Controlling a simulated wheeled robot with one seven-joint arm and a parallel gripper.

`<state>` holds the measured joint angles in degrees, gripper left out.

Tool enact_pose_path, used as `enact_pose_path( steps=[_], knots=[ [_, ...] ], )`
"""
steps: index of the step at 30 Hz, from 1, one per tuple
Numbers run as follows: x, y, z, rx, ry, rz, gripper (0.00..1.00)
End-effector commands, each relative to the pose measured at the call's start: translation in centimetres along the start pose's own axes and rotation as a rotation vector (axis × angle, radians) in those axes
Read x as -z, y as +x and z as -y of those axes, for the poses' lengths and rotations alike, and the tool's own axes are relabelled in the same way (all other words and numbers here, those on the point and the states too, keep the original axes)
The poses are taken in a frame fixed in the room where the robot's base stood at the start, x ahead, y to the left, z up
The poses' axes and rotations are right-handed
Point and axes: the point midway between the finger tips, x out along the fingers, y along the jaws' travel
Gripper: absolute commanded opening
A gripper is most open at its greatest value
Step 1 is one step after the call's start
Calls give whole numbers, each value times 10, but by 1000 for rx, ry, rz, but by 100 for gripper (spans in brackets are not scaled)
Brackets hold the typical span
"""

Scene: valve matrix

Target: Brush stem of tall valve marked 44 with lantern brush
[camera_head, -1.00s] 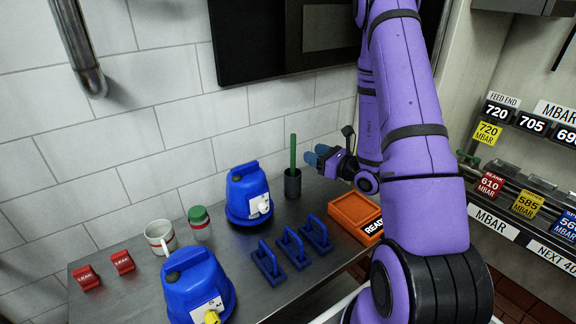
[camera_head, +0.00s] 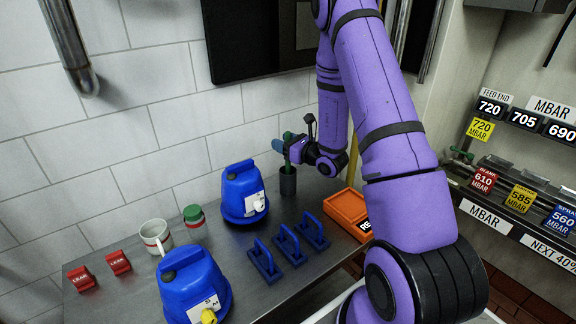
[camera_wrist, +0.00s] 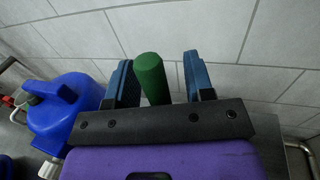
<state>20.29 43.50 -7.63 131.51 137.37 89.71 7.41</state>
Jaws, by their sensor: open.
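A green-handled tool (camera_head: 287,152), which may be the lantern brush, stands upright in a dark cup (camera_head: 287,184) on the metal bench; its lower end is hidden in the cup. My gripper (camera_head: 279,146) is at the upper part of the green handle. In the wrist view the green handle (camera_wrist: 150,73) stands between the two blue fingers of my open gripper (camera_wrist: 160,76), with a gap visible on each side. No tall valve marked 44 shows in either view.
Blue canisters (camera_head: 243,192), several blue-handled blocks (camera_head: 288,244), a mug (camera_head: 156,236), a green-lidded jar (camera_head: 194,217) and red LEAK tags (camera_head: 118,262) stand on the bench. An orange tray (camera_head: 346,208) lies right of the cup. The tiled wall is behind.

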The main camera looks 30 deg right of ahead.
Motion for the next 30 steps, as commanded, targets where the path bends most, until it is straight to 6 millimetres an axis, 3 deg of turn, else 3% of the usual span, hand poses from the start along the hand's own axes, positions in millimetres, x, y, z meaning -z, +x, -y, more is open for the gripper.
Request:
enact_pose_path(
  steps=[5,12,23,30],
  knots=[
    [0,0,0,1,0,0,48],
    [0,0,0,0,0,0,0],
    [-2,0,0,0,0,1,0],
    [-19,0,0,0,-2,2,0]
  ],
)
